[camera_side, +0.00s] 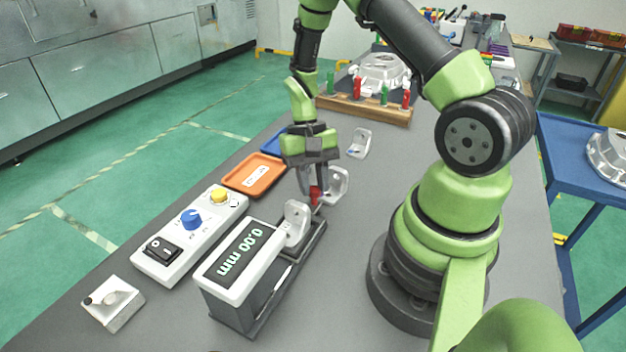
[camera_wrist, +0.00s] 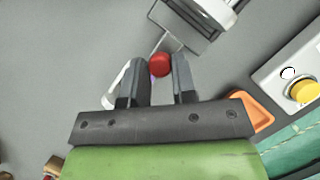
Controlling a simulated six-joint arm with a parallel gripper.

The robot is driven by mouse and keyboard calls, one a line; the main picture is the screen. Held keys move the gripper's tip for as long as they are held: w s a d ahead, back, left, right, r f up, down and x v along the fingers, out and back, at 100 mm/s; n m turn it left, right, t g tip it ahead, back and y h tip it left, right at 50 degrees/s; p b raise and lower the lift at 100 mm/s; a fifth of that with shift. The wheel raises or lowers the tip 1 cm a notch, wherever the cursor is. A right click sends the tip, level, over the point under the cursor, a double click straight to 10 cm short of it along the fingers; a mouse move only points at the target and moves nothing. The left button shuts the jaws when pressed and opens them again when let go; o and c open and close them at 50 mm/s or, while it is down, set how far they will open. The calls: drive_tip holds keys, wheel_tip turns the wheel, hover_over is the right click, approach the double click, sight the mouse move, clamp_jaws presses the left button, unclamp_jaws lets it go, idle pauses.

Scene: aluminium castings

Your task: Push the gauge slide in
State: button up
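The gauge (camera_side: 222,283) has a white-topped housing and a display reading 0.00 mm. A pale casting (camera_side: 296,222) stands upright at its slide end. The dark slide track (camera_side: 312,236) runs back from the gauge toward my gripper. The slide's red knob (camera_side: 315,194) is at the far end of the track; it also shows in the wrist view (camera_wrist: 160,65). My gripper (camera_side: 312,186) points down over the knob. In the wrist view its fingers (camera_wrist: 158,62) are apart, with the knob in line with the gap at the tips. Contact with the knob cannot be made out.
Another casting (camera_side: 338,184) stands just right of my gripper, and one (camera_side: 360,142) lies farther back. An orange tray (camera_side: 240,186) and a blue tray (camera_side: 272,146) lie left. A control box (camera_side: 165,268) with knobs sits left of the gauge. A casting (camera_side: 112,303) lies front left.

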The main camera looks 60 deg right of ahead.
sight(283, 218)
clamp_jaws()
drive_tip(key=a, duration=1)
drive_tip(key=shift+a, duration=0.25)
drive_tip(key=o, duration=0.7)
unclamp_jaws()
drive_tip(key=v, duration=1)
